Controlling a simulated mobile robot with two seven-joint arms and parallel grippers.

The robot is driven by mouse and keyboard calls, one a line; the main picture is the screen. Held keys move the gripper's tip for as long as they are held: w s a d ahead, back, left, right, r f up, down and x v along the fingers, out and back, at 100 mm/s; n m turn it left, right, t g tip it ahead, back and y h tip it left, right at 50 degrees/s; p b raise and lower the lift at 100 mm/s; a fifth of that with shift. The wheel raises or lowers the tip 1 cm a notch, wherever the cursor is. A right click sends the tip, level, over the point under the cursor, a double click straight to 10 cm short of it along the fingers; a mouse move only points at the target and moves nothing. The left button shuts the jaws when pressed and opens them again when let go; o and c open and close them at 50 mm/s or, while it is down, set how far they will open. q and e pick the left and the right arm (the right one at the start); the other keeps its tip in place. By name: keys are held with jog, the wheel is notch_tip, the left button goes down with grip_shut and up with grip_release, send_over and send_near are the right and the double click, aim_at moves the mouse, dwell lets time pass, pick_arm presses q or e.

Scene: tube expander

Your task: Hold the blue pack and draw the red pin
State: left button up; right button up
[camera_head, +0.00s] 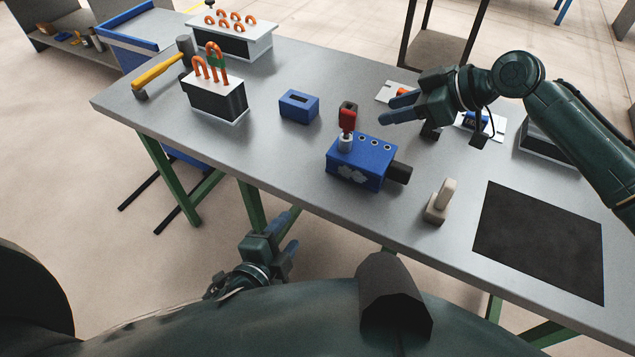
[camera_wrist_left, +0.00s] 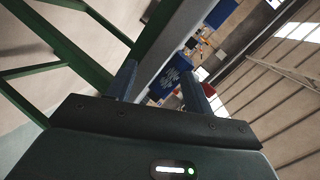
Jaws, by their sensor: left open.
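The blue pack (camera_head: 350,172) sits on the grey table, with white markings on its front face and a dark cylinder (camera_head: 399,173) at its right end. The red pin (camera_head: 347,119) stands upright in a metal collar on top of the pack. My left gripper (camera_head: 284,232) is open and empty below and in front of the table's near edge, left of the pack. In the left wrist view the blue pack (camera_wrist_left: 172,77) shows beyond and between the two open fingers. My right gripper (camera_head: 390,104) is open and empty above the table, just right of and behind the red pin.
A small slotted blue block (camera_head: 299,106) lies left of the pack. A beige upright piece (camera_head: 440,202) and a black mat (camera_head: 540,240) lie right. The table front before the pack is clear.

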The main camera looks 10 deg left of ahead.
aim_at(342, 149)
pick_arm(q)
jog(key=w+d+r+m+t, duration=0.1)
jog(key=w+d+r+m, duration=0.1)
jog(key=w+m, duration=0.5)
jog(key=w+d+r+m+t+h, duration=0.1)
jog(key=w+d+r+m, duration=0.1)
jog(key=w+m, duration=0.4)
jog(key=w+d+r+m+t+h, duration=0.1)
jog(key=w+d+r+m, duration=0.1)
jog(key=w+d+m, duration=0.2)
jog(key=shift+w+d+m+t, duration=0.15)
jog(key=shift+w+m, duration=0.8)
jog(key=shift+m, duration=0.65)
jog(key=shift+w+d+m+t, duration=0.15)
jog(key=shift+w+m, duration=0.75)
jog(key=shift+m, duration=0.7)
jog(key=c, duration=0.8)
jog(key=shift+a, duration=0.1)
jog(key=shift+c, duration=1.3)
grip_shut()
